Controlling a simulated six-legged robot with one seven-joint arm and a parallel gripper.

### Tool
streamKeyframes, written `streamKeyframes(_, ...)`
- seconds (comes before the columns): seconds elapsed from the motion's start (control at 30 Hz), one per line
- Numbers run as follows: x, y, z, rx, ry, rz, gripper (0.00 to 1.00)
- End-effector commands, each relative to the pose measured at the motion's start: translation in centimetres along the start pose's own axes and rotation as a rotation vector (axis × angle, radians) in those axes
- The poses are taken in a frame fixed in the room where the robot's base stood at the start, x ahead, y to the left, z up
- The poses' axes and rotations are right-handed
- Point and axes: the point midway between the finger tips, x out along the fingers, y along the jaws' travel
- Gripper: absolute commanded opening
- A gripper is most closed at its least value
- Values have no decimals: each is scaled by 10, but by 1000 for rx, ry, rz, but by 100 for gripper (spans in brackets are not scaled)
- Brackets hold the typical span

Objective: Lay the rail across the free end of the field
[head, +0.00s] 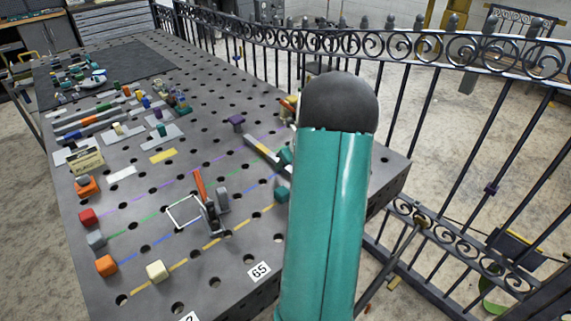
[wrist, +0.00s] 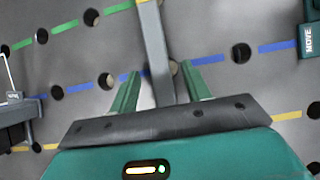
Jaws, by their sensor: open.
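The rail is a straight grey bar with a yellow band (head: 262,151); in the head view it lies on the right part of the holed table, its near end hidden by my arm. In the wrist view the rail (wrist: 153,45) runs from the top edge down between the fingers of my gripper (wrist: 160,85). The gripper is open, one finger on each side of the rail, with a gap visible at the left finger. The field shows as dashed purple, green, blue and yellow lines (head: 150,219).
A dark clamp-like fixture (head: 214,213) stands beside a white square outline (head: 170,211) amid the lines. A teal block marked MOVE (wrist: 307,40) is right of the rail. Several small parts crowd the table's far left. A black scrolled fence (head: 420,50) runs behind the table.

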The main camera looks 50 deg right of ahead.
Motion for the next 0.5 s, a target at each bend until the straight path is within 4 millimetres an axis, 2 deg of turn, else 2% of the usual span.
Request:
streamKeyframes(0.3, -71, 0, 2, -2, -4, -4, 48)
streamKeyframes(0.5, -107, 0, 1, -1, -3, -4, 48)
